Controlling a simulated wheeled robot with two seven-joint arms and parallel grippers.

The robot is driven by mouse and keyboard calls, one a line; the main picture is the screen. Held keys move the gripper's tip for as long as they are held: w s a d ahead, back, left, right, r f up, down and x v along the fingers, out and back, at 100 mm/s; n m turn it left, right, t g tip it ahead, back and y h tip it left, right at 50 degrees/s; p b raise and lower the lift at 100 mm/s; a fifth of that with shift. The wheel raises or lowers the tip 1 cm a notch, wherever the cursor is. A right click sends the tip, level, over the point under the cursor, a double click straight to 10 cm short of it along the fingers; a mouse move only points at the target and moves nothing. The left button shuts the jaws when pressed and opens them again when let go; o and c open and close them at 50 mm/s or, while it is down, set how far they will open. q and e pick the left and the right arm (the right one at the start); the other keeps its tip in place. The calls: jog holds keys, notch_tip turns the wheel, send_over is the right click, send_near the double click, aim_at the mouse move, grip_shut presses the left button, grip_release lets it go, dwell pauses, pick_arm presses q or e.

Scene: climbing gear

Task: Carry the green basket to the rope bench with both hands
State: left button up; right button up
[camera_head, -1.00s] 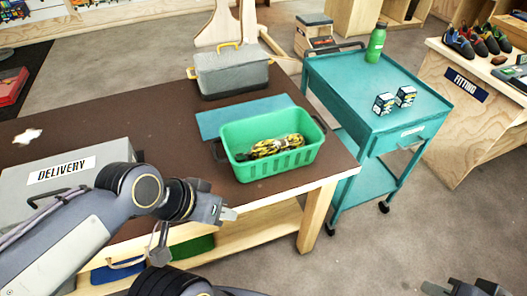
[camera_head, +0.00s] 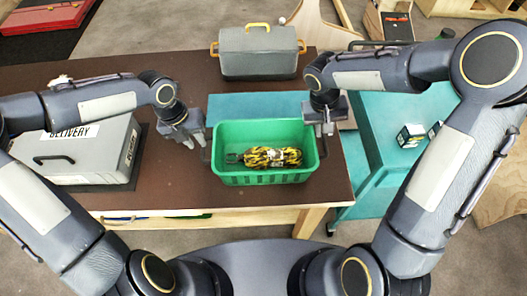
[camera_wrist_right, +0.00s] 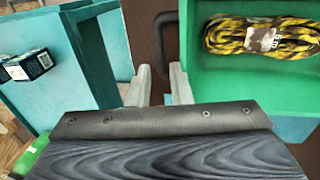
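The green basket (camera_head: 265,176) stands on the brown table top, with a coiled yellow and black rope (camera_head: 272,157) inside. My left gripper (camera_head: 194,140) is just outside the basket's left end, beside its dark handle, with its fingers apart. My right gripper (camera_head: 326,124) is at the basket's right end. In the right wrist view its two fingers (camera_wrist_right: 157,90) are apart, and the dark handle (camera_wrist_right: 160,45) shows between and beyond them. The basket wall (camera_wrist_right: 205,85) and the rope (camera_wrist_right: 262,35) are on the right there. I cannot tell whether either gripper touches a handle.
A grey lidded box (camera_head: 258,55) stands behind the basket, near a teal mat (camera_head: 235,105). A grey DELIVERY case (camera_head: 90,150) is on the left. A teal cart (camera_head: 385,110) with small boxes (camera_head: 411,135) stands beyond the table's right edge.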

aim_at(202, 150)
pick_arm(q)
jog(key=shift+d, duration=0.1)
pick_arm(e)
jog(key=shift+f, duration=0.1)
